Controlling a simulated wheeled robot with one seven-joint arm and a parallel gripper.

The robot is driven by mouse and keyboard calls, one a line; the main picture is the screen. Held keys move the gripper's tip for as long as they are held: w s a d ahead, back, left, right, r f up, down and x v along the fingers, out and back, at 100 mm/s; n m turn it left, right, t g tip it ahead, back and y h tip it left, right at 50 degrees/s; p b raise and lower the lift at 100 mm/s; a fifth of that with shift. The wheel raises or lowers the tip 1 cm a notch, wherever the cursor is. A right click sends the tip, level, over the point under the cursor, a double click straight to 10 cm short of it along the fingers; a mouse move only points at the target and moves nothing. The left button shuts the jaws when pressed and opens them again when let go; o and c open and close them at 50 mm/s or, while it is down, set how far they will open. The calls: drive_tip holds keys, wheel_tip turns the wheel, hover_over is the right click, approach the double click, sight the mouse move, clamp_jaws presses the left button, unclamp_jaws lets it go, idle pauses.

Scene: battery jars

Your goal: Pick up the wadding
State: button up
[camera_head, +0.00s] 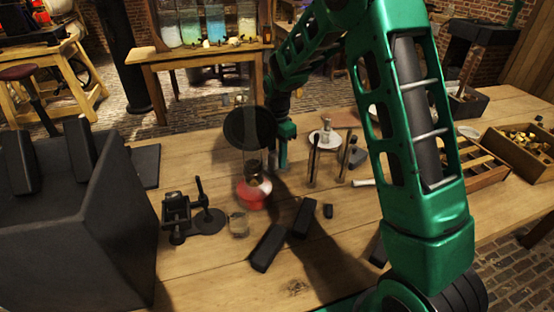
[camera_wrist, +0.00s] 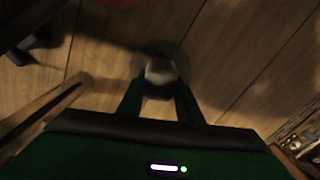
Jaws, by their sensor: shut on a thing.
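My gripper (camera_wrist: 160,88) points down over the wooden table in the wrist view. Its two green fingers are shut on a pale, rounded lump, the wadding (camera_wrist: 160,71). A dim round shape shows around and behind the lump; I cannot tell whether it is an object or shadow. In the head view my gripper (camera_head: 283,160) is low over the table, just right of a glass vessel with a red base (camera_head: 254,194). I cannot make out the wadding in the head view.
A wooden stand with upright rods (camera_head: 315,160) and a white plate (camera_head: 325,140) are right of my gripper. Black blocks (camera_head: 268,248), a small glass (camera_head: 238,225) and a black clamp-like device (camera_head: 177,213) lie nearer. A large black box (camera_head: 75,225) fills the left.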

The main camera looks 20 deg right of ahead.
sight(277, 152)
wheel_tip(277, 152, up, 10)
idle(0.5)
